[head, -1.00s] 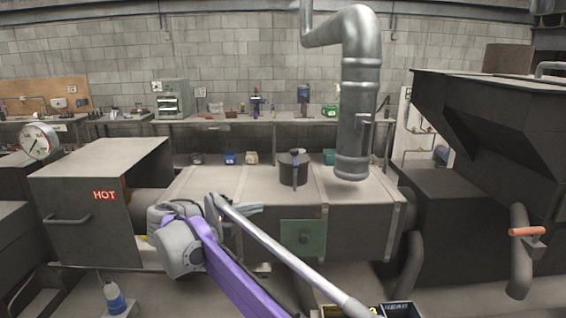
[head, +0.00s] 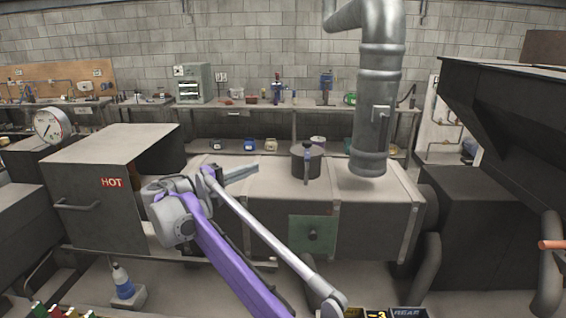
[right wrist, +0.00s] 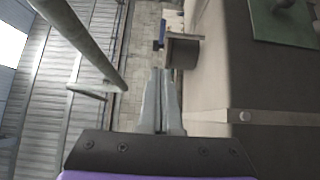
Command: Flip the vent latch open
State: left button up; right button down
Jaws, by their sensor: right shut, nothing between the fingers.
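In the right wrist view the cylinder (right wrist: 183,53) and the blue lever part (right wrist: 171,43) lie just beyond my fingertips. My right gripper (head: 257,167) is shut and empty. It is left of the cylinder in the head view, pointing toward it, with a visible gap. Its closed fingers also show in the right wrist view (right wrist: 163,72). My left gripper is not in view.
The long grey box (head: 380,205) has a green front plate (head: 312,234). A large vertical duct (head: 376,110) hangs right of the cylinder. A dark box marked HOT (head: 95,205) stands at left, with a round gauge (head: 52,125) behind it. A dark hopper (head: 510,120) fills the right.

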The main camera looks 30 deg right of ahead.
send_near(307, 170)
jog(key=w+r, duration=0.1)
jog(key=r, duration=0.1)
jog(key=w+d+r, duration=0.1)
jog(key=w+r, duration=0.1)
jog(key=shift+w+r+p, duration=0.25)
jog(key=shift+r+p, duration=0.1)
jog(key=d, duration=0.1)
jog(key=s+d, duration=0.1)
jog(key=d, duration=0.1)
jog(key=shift+s+f, duration=0.1)
jog(key=shift+s, duration=0.15)
jog(key=shift+s+d, duration=0.3)
jog(key=shift+s, duration=0.05)
jog(key=shift+w, duration=0.1)
